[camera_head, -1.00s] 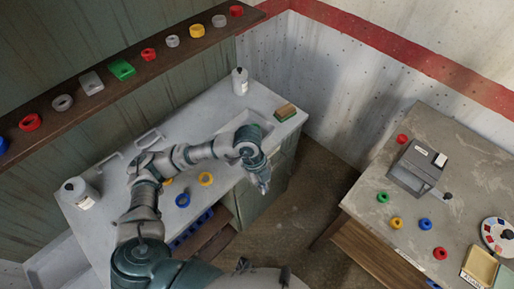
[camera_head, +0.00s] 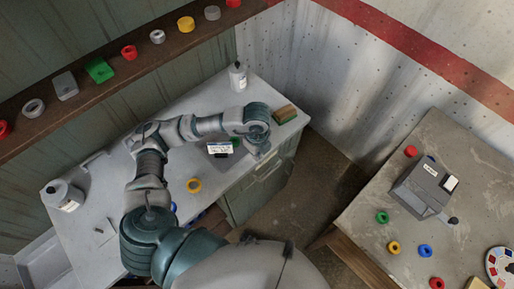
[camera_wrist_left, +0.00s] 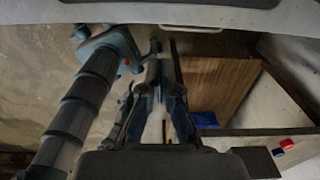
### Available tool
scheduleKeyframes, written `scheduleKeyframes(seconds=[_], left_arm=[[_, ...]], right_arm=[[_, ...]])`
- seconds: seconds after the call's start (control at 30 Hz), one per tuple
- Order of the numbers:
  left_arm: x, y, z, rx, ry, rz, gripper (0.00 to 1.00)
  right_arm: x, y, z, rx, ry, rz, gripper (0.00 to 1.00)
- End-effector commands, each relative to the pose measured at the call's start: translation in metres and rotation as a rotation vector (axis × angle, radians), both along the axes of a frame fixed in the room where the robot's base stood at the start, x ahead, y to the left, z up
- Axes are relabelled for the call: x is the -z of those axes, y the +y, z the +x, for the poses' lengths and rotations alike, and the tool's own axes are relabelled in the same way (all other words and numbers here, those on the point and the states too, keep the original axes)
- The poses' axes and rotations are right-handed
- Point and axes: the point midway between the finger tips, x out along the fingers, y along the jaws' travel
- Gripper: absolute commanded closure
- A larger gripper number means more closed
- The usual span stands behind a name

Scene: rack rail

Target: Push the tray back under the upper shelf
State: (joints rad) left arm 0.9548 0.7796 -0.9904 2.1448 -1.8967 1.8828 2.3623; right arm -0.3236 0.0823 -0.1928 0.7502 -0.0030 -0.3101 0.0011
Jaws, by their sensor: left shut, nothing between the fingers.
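I cannot clearly make out the tray. A brown wooden board (camera_wrist_left: 218,85) shows below the counter edge in the wrist view, with a blue thing (camera_wrist_left: 206,119) at its near end; it may be the tray or a shelf. In the head view the space under the counter front is mostly hidden by my left arm. My left gripper (camera_head: 261,153) hangs at the counter's front edge, fingers downward, shut and empty. In the wrist view the gripper (camera_wrist_left: 161,62) is beside the board's left side, with no clear contact. My right gripper is not seen.
A wall shelf (camera_head: 125,70) holds several coloured pieces. A grey table (camera_head: 375,195) stands right; bare floor (camera_head: 300,205) lies between.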

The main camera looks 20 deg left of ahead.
Motion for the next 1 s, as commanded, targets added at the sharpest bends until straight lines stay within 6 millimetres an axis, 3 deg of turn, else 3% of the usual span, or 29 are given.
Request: scheduleKeyframes(seconds=[0.33,0.6,1.0], left_arm=[[0.076,0.0,0.001,0.0,0.006,0.002,1.0],[0.071,0.033,0.015,0.0,0.002,0.001,1.0],[0.072,0.037,0.017,0.001,0.002,0.0,1.0]], right_arm=[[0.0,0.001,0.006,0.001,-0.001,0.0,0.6],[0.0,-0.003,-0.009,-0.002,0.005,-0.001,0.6],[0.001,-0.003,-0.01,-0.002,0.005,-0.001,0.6]])
